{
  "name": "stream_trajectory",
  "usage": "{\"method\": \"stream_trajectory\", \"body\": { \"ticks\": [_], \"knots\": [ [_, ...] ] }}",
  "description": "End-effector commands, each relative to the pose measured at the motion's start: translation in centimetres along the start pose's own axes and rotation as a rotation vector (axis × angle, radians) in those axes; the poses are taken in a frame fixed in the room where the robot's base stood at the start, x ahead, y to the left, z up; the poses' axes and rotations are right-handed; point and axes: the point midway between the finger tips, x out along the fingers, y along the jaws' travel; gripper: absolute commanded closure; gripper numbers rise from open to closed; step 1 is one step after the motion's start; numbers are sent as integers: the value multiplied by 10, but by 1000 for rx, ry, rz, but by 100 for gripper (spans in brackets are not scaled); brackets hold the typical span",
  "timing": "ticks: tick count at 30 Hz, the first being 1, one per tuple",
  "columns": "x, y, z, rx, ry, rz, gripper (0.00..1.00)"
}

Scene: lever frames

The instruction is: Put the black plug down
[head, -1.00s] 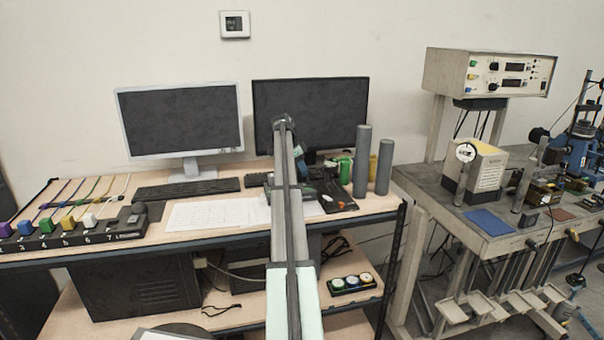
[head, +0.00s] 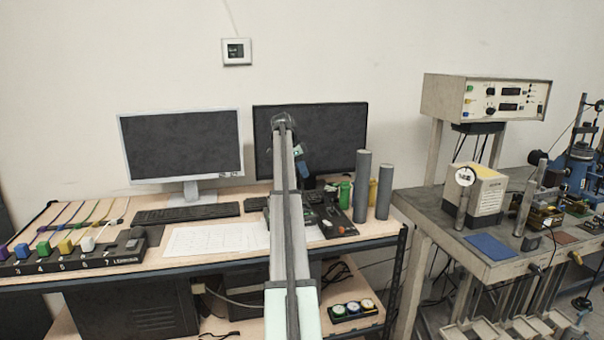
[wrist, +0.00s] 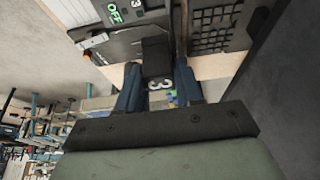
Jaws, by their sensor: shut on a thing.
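In the wrist view, my gripper (wrist: 157,76) has its two dark blue fingers on either side of a black plug (wrist: 156,56). It is shut on the plug, which has a white 3 on the end facing the camera. Beyond the plug is a dark panel (wrist: 118,42) with a green OFF label and another 3. I cannot tell whether the plug touches the panel. In the head view, my gripper and the plug are mostly hidden behind my arm, near the black device (head: 338,228) on the desk.
Two grey cylinders (head: 361,190) stand right of the device, with a green bottle (head: 345,192) behind it. Two monitors (head: 180,150) stand at the back. A numbered strip with coloured plugs (head: 70,262) lies at left. Paper sheets (head: 215,240) lie flat in the middle.

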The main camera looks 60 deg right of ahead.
Motion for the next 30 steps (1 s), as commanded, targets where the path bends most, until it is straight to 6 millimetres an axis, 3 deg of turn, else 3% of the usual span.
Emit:
{"method": "stream_trajectory", "body": {
  "ticks": [8,13,22,27,30],
  "knots": [
    [-1,0,0,-1,0,0,95],
    [-7,4,16,-15,0,-8,95],
    [1,91,58,-34,3,-20,95],
    [9,136,71,-30,4,-16,95],
    [13,153,75,-23,4,-13,95]
  ]
}}
